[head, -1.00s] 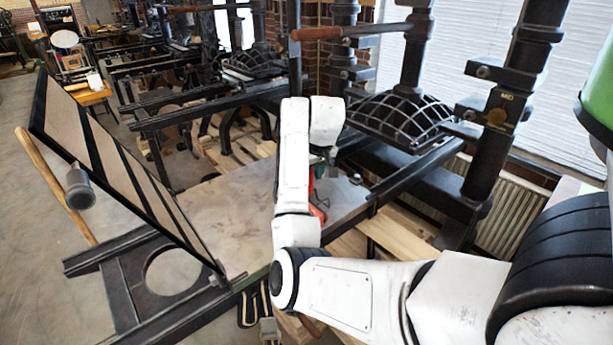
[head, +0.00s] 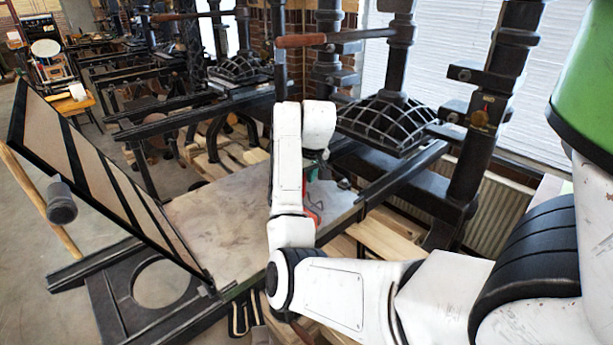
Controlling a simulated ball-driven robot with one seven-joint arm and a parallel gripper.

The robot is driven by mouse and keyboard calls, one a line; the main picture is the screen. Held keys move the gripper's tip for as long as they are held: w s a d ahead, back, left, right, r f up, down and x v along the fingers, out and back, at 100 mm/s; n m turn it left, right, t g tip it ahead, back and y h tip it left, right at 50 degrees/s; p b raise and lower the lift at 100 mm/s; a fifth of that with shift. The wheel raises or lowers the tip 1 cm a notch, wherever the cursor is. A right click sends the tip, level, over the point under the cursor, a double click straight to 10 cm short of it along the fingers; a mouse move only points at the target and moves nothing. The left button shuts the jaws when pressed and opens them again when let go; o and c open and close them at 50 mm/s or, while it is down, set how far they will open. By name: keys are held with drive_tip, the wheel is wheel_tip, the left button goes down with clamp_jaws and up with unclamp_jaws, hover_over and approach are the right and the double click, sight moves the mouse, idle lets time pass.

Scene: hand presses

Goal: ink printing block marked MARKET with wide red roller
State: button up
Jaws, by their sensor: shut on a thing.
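My gripper (head: 317,160) is mostly hidden behind my white arm, above the right part of the press bed. It is shut on a red thing (head: 312,205), likely the wide red roller, of which only a small red part shows beside my arm. I cannot see how the fingers sit on it, or whether it touches the bed. The printing block marked MARKET cannot be made out; the area behind my arm is hidden.
The pale flat press bed (head: 215,212) is bare on its left. A tilted framed panel (head: 95,170) stands left of it. The black press with its domed platen (head: 388,122) and upright column (head: 490,110) stands behind. Wooden pallet boards (head: 385,240) lie at right.

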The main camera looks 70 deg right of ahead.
drive_tip(key=w+a, duration=0.4)
drive_tip(key=a, duration=0.3)
drive_tip(key=shift+w+a, duration=0.25)
drive_tip(key=shift+w, duration=0.05)
idle(4.7)
drive_tip(key=shift+r, duration=0.1)
drive_tip(key=shift+r, duration=2.5)
